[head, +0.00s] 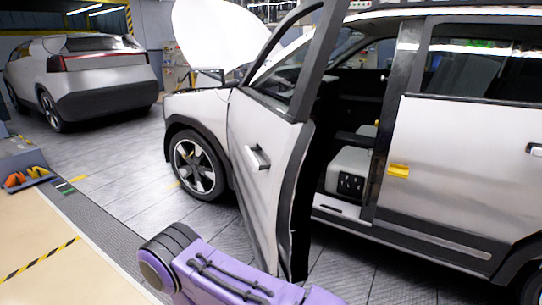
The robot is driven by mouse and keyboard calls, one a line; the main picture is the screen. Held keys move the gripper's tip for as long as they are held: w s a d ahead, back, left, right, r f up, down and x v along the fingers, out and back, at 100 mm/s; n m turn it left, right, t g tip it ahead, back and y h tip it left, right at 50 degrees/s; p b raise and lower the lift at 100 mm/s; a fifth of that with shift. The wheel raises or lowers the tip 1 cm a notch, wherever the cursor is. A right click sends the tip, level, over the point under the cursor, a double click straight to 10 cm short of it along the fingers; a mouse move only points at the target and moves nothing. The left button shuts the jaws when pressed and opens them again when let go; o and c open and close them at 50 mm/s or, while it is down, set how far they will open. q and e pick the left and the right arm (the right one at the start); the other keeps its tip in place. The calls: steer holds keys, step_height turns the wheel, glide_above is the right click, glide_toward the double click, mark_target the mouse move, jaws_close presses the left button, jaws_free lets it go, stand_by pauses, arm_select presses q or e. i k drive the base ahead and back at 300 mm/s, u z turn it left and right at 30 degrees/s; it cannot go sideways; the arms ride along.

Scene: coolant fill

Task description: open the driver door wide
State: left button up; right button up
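The driver door (262,190) of the white car stands swung out from the body, hinged behind the front wheel. Its outer panel, black handle (257,158) and dark rear edge show in the head view. A broad gap shows between the door's edge and the pillar, with a light seat base (349,172) visible inside. The inner face of the door is mostly hidden. Neither of my grippers shows. A purple link of my arm crosses the bottom, in front of the door's lower part; whether it touches the door I cannot tell.
The car's hood (215,35) is raised. The rear door (465,165) looks closed, with a yellow piece (399,171) at its front edge. A second car (85,75) stands far left. A blue tray (27,178) sits at the left. The floor left of the front wheel is clear.

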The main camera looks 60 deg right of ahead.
mark_target(294, 137)
steer(key=z, duration=1.1)
steer(key=i, duration=1)
steer(key=z, duration=2.05)
steer(key=k, duration=0.85)
steer(key=z, duration=0.05)
